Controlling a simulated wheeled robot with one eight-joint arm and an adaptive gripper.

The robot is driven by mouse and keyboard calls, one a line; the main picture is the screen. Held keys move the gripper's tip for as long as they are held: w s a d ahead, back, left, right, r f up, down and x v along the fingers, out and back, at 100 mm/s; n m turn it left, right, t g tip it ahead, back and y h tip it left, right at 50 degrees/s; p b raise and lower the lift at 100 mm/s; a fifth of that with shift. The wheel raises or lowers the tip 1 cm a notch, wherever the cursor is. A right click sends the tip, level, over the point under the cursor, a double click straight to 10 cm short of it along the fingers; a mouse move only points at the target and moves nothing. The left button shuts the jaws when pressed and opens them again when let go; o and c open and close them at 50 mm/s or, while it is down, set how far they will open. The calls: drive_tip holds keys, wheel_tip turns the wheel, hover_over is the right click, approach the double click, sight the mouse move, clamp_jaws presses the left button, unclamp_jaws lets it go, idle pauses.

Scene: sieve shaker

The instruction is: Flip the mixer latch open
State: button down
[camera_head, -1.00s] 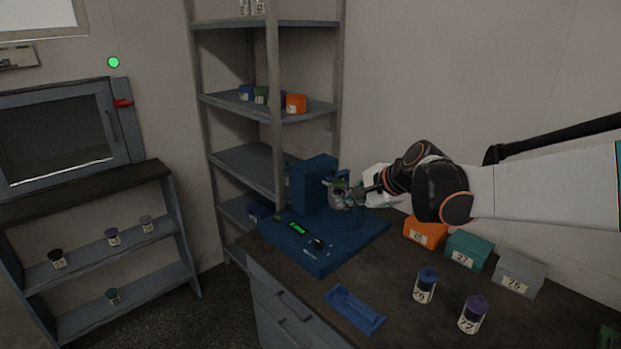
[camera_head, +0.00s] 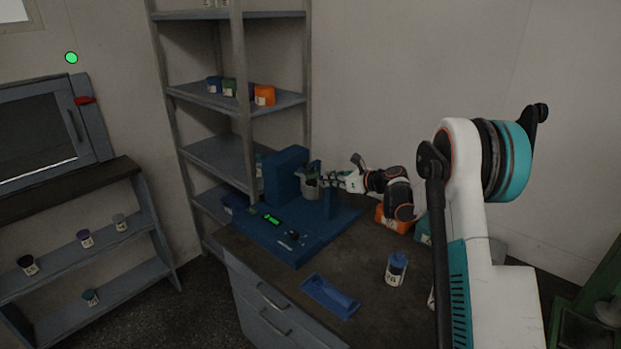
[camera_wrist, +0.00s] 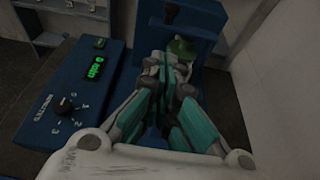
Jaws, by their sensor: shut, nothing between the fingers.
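The mixer (camera_head: 278,238) is a blue machine with a flat base, a tall block at the back and a green display; it also shows in the wrist view (camera_wrist: 62,95). A small grey cup (camera_head: 311,191) sits in front of the tall block, beside a short upright blue piece (camera_head: 329,203). My gripper (camera_head: 322,180) reaches in from the right, level with the cup's top. In the wrist view my gripper (camera_wrist: 168,62) is shut and empty, in front of the tall block. A green rounded part (camera_wrist: 183,46) shows just past the fingertips. I cannot clearly make out the latch; the fingers may hide it.
An orange box (camera_head: 392,221) is at the wall under my arm. A shelf rack (camera_head: 205,92) stands behind the mixer. The worktop between tray and mixer is clear.

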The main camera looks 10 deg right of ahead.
idle(0.3)
drive_tip(key=b+x, duration=0.2)
drive_tip(key=x, duration=0.8)
drive_tip(key=shift+b, duration=0.35)
drive_tip(key=shift+r, duration=0.1)
drive_tip(key=shift+r+m, duration=0.2)
drive_tip(key=shift+m, duration=0.1)
drive_tip(key=w+d+r+m+y+p, duration=0.1)
drive_tip(key=w+d+r+m+p, duration=0.1)
drive_tip(key=r, duration=0.3)
drive_tip(key=w+d+r+m+g+y+p, duration=0.1)
drive_tip(key=w+d+r+m+y+p, duration=0.1)
drive_tip(key=d+r+m+p, duration=0.1)
drive_tip(key=shift+w+d+r+g, duration=0.3)
drive_tip(key=shift+d+r, duration=0.35)
drive_tip(key=shift+r, duration=0.65)
